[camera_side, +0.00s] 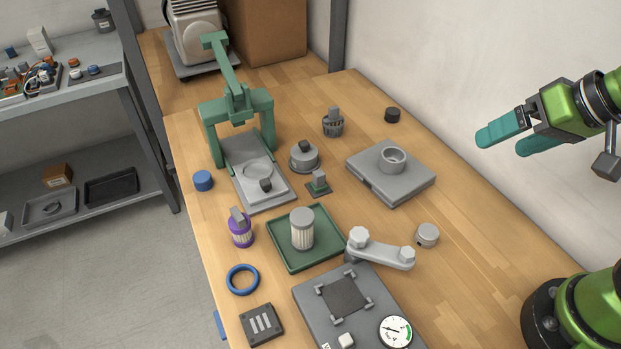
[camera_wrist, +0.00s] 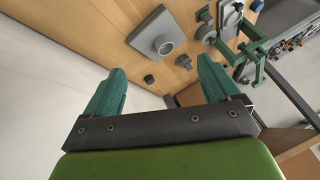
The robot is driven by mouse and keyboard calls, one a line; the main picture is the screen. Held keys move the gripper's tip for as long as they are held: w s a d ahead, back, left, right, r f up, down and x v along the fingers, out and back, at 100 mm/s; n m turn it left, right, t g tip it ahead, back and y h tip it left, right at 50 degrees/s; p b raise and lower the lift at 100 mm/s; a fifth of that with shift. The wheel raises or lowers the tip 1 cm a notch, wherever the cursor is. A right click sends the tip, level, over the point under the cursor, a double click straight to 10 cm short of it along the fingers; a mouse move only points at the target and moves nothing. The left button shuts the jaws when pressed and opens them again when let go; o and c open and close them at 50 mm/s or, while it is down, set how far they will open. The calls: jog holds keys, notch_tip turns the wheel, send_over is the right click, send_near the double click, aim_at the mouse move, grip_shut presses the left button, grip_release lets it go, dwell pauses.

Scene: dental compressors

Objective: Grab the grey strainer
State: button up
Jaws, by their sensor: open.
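The grey strainer (camera_side: 333,125) is a small slotted basket with a block-like grip on top. It stands upright on the wooden bench, right of the green press frame. It also shows small in the wrist view (camera_wrist: 184,62), beyond the fingers and nearer the right one. My gripper (camera_side: 503,143) has teal fingers and hangs in the air at the right, well away from the strainer. In the wrist view the fingers (camera_wrist: 160,66) are wide apart with nothing between them.
A black cap (camera_side: 392,115) and a grey plate with a ring (camera_side: 416,187) stand near the strainer. The green press (camera_side: 210,130) rises to its left. A purple strainer (camera_side: 240,230) stands farther left.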

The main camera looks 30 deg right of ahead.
jog(key=w+a+f+n+g, duration=0.1)
jog(key=w+a+g, duration=0.15)
jog(key=w, duration=1.25)
jog(key=n+h, duration=0.2)
jog(key=h, duration=0.1)
send_near(332, 116)
jog(key=shift+t, duration=0.25)
jog(key=x, duration=0.3)
jog(key=d+x, duration=0.1)
jog(key=x, duration=0.2)
jog(key=shift+d+f, duration=0.1)
jog(key=shift+f, duration=0.1)
jog(key=shift+w+x, duration=0.15)
jog(key=shift+x, duration=1.2)
jog(key=shift+w+x, duration=0.1)
jog(key=shift+x, duration=1.3)
jog(key=shift+r, duration=0.15)
jog(key=c, duration=1)
